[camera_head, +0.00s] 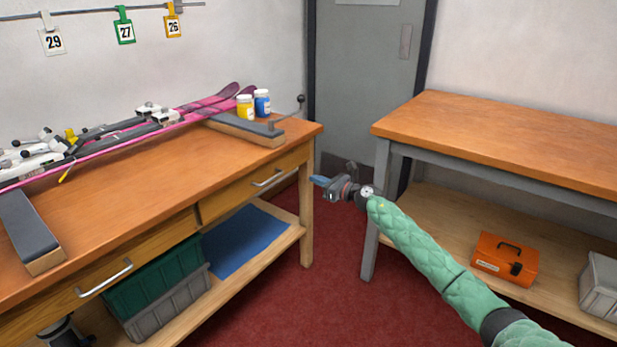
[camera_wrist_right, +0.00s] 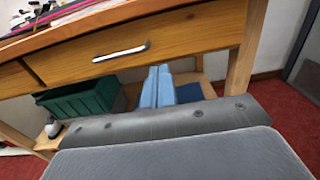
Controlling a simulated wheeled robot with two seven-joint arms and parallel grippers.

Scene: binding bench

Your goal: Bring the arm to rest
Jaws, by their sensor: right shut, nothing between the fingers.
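My right arm, in a green quilted sleeve, reaches in from the lower right in the head view. My right gripper (camera_head: 319,181) has blue fingers and hangs over the gap between the two benches, in front of the left bench's (camera_head: 140,190) right end. It is shut and empty. In the right wrist view the two blue fingers (camera_wrist_right: 158,88) lie side by side, pointing toward the bench's drawer front and lower shelf, with nothing between them. My left gripper is in neither view.
Pink skis (camera_head: 215,103) lie on the left bench near two jars (camera_head: 262,103). A green bin (camera_head: 160,275) and a blue mat (camera_head: 245,240) are on its lower shelf. The right bench (camera_head: 500,135) has a bare top; an orange toolbox (camera_head: 503,261) sits below. Red floor between is clear.

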